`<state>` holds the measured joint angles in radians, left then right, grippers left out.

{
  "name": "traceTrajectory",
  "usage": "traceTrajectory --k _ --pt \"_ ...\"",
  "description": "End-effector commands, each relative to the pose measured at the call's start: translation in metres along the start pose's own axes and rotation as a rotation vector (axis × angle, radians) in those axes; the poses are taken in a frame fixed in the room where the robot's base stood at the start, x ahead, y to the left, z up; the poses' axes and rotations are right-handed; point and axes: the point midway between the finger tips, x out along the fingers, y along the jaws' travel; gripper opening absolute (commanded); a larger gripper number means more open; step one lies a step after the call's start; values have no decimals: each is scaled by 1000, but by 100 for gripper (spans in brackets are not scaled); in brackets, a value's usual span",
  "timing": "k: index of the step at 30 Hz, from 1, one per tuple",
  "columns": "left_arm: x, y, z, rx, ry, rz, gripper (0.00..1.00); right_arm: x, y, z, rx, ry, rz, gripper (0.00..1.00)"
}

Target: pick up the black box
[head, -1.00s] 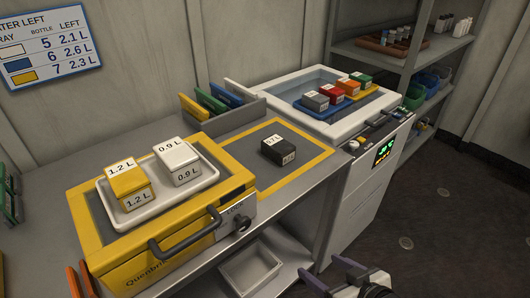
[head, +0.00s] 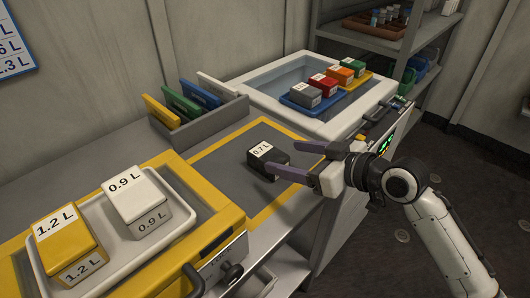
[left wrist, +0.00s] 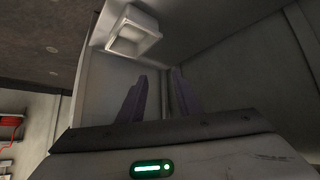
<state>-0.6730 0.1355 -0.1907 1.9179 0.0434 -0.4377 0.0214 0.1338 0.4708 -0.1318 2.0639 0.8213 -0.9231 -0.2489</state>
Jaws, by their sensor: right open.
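The black box (head: 259,162), with a white "0.7 L" label on top, sits on the grey mat (head: 223,160) with the yellow border. My right gripper (head: 284,157) reaches in from the right, open, with its two purple fingers pointing at the box. The near fingertip overlaps the box's lower right side in the picture, and the far fingertip lies just past its right back corner. I cannot tell whether either finger touches it. My left gripper (left wrist: 158,98) shows in the left wrist view, fingers apart with nothing between them.
A yellow case (head: 219,222) with a white tray (head: 112,252) holding yellow and white boxes stands at left. A divider rack (head: 205,125) is behind the mat. A white basin unit (head: 335,128) with several coloured boxes stands at back right. Shelves are beyond.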

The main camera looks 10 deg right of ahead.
Motion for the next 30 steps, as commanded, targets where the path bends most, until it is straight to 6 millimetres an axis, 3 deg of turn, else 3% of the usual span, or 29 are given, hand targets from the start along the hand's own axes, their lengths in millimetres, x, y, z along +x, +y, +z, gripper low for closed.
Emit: traceTrajectory --k 6,18,27,30 --pt "-4 2 17 -6 -32 2 31 26 0 0 0 1 1 69" --pt "-6 2 12 -6 -26 1 31 74 -1 0 2 2 0 69" --pt "-3 0 4 -3 -12 0 31 80 -1 2 -1 0 1 69" --pt "-3 0 4 -3 -12 0 31 79 -1 2 -1 0 1 52"
